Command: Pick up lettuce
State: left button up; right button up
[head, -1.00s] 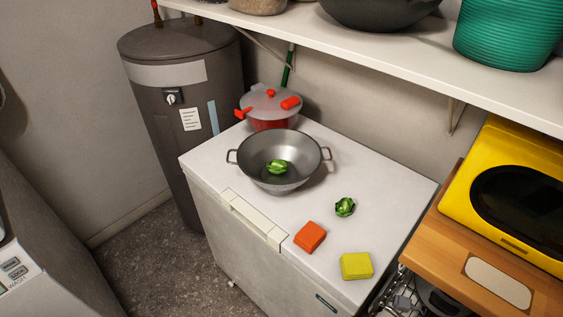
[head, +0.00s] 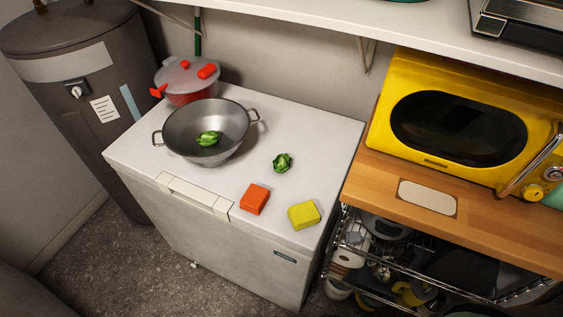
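A small green lettuce (head: 283,162) lies on the white top of the chest freezer (head: 291,209), right of a grey metal wok (head: 183,127). A second green leafy piece, also like lettuce (head: 208,138), lies inside the wok. An orange block (head: 255,199) and a yellow block (head: 304,215) sit on the freezer top near its front right edge. Neither of my grippers shows in the head view.
A red pot with a grey lid (head: 186,77) stands behind the wok. A yellow microwave (head: 460,120) sits on a wooden counter (head: 483,229) at right, above a wire rack. A white shelf (head: 330,22) overhangs the back. Speckled floor in front of the freezer is clear.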

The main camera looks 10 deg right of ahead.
aim_at(283, 163)
jog(key=z, duration=0.95)
jog(key=k+j+z, duration=0.25)
jog(key=z, duration=0.15)
jog(key=k+j+z, duration=0.15)
jog(key=k+z, duration=0.25)
jog(key=k+j+z, duration=0.1)
jog(key=k+z, duration=0.15)
jog(key=z, duration=0.15)
jog(key=k, duration=0.3)
